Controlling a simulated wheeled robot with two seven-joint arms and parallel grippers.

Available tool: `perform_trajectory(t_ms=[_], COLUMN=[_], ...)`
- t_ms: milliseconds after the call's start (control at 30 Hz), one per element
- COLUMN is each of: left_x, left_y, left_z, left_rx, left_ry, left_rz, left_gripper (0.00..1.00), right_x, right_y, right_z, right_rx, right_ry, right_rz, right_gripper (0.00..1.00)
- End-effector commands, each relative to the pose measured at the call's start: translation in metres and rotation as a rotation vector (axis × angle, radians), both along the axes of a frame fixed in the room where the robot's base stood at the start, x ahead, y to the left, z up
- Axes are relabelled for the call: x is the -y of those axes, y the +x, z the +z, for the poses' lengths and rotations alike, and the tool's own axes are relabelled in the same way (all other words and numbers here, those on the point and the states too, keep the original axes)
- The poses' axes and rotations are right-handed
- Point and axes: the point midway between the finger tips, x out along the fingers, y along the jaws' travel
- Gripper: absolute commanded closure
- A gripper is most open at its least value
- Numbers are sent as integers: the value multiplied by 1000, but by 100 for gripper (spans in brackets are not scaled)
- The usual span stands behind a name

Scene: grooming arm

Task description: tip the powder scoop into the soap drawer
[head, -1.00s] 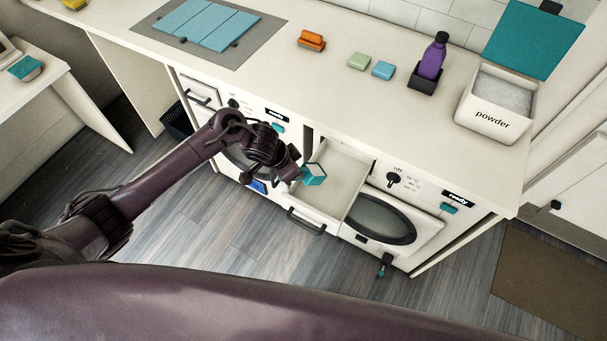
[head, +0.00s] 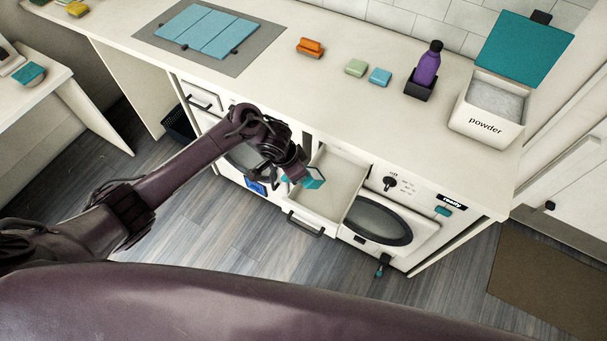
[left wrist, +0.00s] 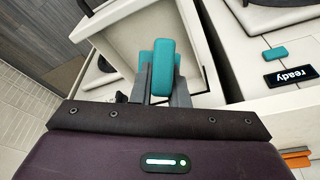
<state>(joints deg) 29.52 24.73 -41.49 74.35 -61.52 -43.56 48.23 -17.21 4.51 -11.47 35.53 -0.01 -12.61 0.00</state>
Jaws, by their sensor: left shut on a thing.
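The teal powder scoop (head: 313,180) is in my left gripper (head: 298,177), over the left part of the open soap drawer (head: 335,205). In the left wrist view the gripper (left wrist: 160,88) is shut on the scoop's teal handle (left wrist: 162,62). The drawer (left wrist: 125,30) lies just beyond it, and the part of its floor in sight looks bare. In the head view the scoop looks tilted, and its inside cannot be made out. My right gripper is in neither view.
The open powder box (head: 492,105) stands at the counter's right end. A purple bottle (head: 428,68) sits in a dark holder. Green (head: 356,67), blue (head: 380,76) and orange (head: 310,47) blocks lie on the counter (head: 260,90). A washer door (head: 378,220) is right of the drawer.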

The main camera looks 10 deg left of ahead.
Motion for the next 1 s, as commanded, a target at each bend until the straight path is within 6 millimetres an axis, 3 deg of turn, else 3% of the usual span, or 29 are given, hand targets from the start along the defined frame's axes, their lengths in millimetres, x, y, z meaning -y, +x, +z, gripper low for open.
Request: perform_trajectory(t_ms=[100, 1000], left_x=[2, 3], left_y=[1, 2], left_z=[4, 5], left_rx=[-17, -25], left_ry=[17, 28], left_rz=[0, -1], left_gripper=[100, 100], right_x=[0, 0], right_y=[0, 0], right_z=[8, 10], right_rx=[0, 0], right_ry=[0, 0], right_rz=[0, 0], right_gripper=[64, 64])
